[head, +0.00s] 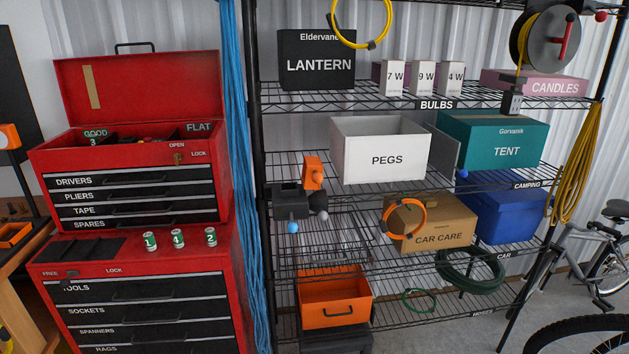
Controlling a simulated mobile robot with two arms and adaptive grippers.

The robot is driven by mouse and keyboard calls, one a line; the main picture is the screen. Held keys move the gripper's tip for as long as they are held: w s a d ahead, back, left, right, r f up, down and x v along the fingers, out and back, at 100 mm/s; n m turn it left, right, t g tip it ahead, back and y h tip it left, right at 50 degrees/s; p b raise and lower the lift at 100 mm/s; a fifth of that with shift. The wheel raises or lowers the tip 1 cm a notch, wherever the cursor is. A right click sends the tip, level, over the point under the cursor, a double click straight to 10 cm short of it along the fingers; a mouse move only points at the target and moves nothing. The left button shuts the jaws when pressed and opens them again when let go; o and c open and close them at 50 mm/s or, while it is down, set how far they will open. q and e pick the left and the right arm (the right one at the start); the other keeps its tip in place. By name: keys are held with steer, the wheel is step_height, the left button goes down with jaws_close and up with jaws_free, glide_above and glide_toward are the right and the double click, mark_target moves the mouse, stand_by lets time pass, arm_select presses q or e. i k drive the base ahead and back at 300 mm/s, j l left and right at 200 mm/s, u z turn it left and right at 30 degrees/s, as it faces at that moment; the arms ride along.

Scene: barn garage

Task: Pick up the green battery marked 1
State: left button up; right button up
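The green battery marked 1 (150,240) stands upright on the top of the red lower tool cabinet (140,265), to the right of the dark slotted recesses. To its right stand the green batteries marked 4 (177,238) and 2 (210,237), with gaps between them. A green item marked 3 (93,142) shows partly at the GOOD label in the open red toolbox (215,160) above; its lower part is hidden. Neither of my grippers is in view.
The toolbox front overhangs behind the batteries. Blue rope (238,150) hangs at the cabinet's right, beside a wire shelving rack (440,190) with boxes. A workbench (20,260) stands at left. The cabinet top in front of the batteries is clear.

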mark_target(148, 238)
steer(key=u, duration=0.3)
steer(key=i+l+u, duration=0.2)
steer(key=u, duration=0.3)
steer(key=i+l+u, duration=0.45)
steer(key=k+j, duration=0.1)
